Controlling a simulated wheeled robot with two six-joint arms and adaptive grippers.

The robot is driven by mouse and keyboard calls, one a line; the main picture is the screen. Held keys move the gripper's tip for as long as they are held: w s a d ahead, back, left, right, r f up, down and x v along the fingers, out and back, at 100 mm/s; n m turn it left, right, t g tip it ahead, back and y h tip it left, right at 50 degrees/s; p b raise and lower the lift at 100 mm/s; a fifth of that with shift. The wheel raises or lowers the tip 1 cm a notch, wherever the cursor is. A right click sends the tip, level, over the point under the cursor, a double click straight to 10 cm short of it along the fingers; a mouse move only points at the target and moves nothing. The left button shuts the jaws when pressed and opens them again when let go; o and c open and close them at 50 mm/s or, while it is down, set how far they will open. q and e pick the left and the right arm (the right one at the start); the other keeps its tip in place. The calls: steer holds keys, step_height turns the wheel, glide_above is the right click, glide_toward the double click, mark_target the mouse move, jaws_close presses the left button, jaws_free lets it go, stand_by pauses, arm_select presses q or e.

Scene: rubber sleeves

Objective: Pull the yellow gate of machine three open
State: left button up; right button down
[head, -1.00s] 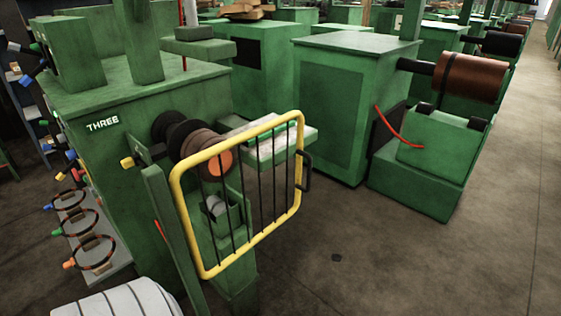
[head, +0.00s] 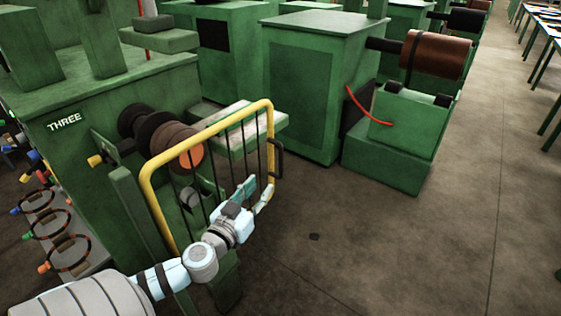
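The yellow gate (head: 206,129) of machine three (head: 110,150) is a tubular yellow frame with thin black vertical bars, standing in front of the machine's dark and copper-coloured rollers. A black handle (head: 279,160) sits on its right upright. My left gripper (head: 259,189) is in front of the gate's lower right part, a little below and left of the handle. Its fingers are spread apart with nothing seen between them. My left arm covers the gate's lower edge. Whether the gripper touches the gate cannot be told. My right gripper is out of view.
A second green machine (head: 315,90) with a copper roller (head: 437,54) stands behind and right of the gate. The concrete floor (head: 400,250) right of the gate is clear. Tables (head: 545,60) stand far right.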

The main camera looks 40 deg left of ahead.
mark_target(280, 163)
arm_select(q)
steer(key=p+x, duration=0.2)
steer(key=x, duration=1)
steer(key=shift+w+r+p, duration=0.1)
steer(key=shift+w+p, duration=0.05)
steer(key=shift+p, duration=0.2)
steer(key=shift+w, duration=0.35)
jaws_close()
